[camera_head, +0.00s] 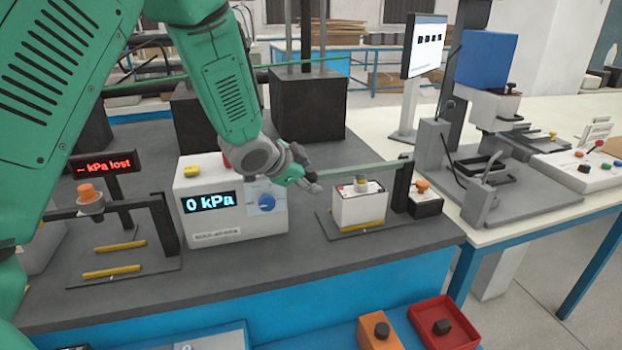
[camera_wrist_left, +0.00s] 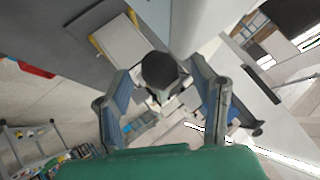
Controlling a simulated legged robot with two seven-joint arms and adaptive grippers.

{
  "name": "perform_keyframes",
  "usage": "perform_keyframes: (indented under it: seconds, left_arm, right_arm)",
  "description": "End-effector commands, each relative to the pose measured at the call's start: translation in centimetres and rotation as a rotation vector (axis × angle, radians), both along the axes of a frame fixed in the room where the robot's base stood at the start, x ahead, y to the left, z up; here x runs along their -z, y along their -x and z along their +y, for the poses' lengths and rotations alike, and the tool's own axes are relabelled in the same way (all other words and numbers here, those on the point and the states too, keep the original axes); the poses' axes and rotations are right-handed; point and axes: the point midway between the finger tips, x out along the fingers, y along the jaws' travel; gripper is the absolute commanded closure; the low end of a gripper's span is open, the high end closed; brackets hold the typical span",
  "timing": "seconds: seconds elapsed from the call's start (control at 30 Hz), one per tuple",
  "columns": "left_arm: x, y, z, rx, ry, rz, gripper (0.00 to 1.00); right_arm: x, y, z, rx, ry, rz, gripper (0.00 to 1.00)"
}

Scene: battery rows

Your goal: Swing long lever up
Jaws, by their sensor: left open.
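The long lever (camera_head: 365,168) is a grey-green bar. It runs nearly level from a black post (camera_head: 402,185) toward my left gripper, above a white box (camera_head: 360,207) with a small round fitting on top. My left gripper (camera_head: 311,181) is at the lever's free left end. In the left wrist view its two fingers (camera_wrist_left: 165,104) are spread, with a dark round end (camera_wrist_left: 160,70) between and just beyond them. This may be the lever's end; I cannot tell whether either finger touches it. My right gripper is out of view.
A white unit reading "0 kPa" (camera_head: 232,215) stands left of the lever. A "kPa lost" display (camera_head: 105,163) and a second dark arm with an orange cap (camera_head: 88,193) are further left. A small box with an orange button (camera_head: 424,203) stands right of the post.

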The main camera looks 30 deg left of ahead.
Motion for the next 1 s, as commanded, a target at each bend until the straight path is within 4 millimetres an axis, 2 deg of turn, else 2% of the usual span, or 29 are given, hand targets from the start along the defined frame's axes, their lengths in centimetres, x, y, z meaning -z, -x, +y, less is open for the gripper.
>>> perform_keyframes:
  seconds: [0.13, 0.43, 0.57, 0.6, 0.83, 1.0]
  left_arm:
    - [0.7, -0.8, 0.1, -0.001, 0.002, 0.001, 0.49]
    - [0.8, -0.9, 0.1, -0.001, 0.003, 0.001, 0.49]
    - [0.8, -0.9, 0.1, -0.002, 0.002, 0.000, 0.94]
    - [0.8, -0.9, 0.1, -0.002, 0.002, 0.000, 1.00]
    - [0.4, -1.0, -0.1, 0.000, -0.005, 0.006, 1.00]
    - [-1.1, -1.0, -1.2, 0.004, -0.032, 0.037, 1.00]
  right_arm:
    - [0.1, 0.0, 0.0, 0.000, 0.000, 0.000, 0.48]
    - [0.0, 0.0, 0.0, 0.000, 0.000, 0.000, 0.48]
    - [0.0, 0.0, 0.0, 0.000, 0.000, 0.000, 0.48]
    - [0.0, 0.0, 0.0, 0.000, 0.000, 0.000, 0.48]
    - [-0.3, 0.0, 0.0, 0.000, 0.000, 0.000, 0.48]
    - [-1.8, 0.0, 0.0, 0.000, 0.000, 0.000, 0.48]
